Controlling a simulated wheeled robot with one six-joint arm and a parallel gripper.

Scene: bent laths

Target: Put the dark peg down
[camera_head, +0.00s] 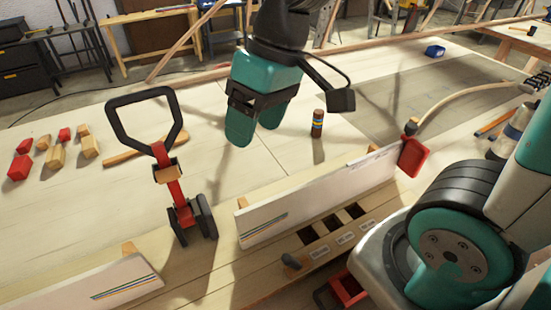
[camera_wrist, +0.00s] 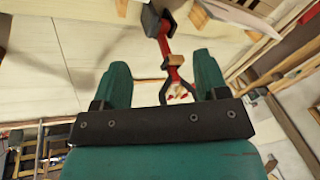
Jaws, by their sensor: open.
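A short brown peg (camera_head: 317,123) with dark and coloured bands stands upright on the pale table, to the right of my gripper in the head view. My gripper (camera_head: 256,128) is above the table with its two teal fingers apart, and nothing is between them. The peg stands clear of the fingers. The wrist view shows the open fingers (camera_wrist: 162,72) too; I cannot make out the peg there.
A red tool with a black loop handle (camera_head: 168,170) stands left of my gripper. White boards (camera_head: 318,198) stand along the front. Red and wooden blocks (camera_head: 55,157) lie at the left. A red scoop-like piece (camera_head: 413,156) is at the right. Bare table surrounds the peg.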

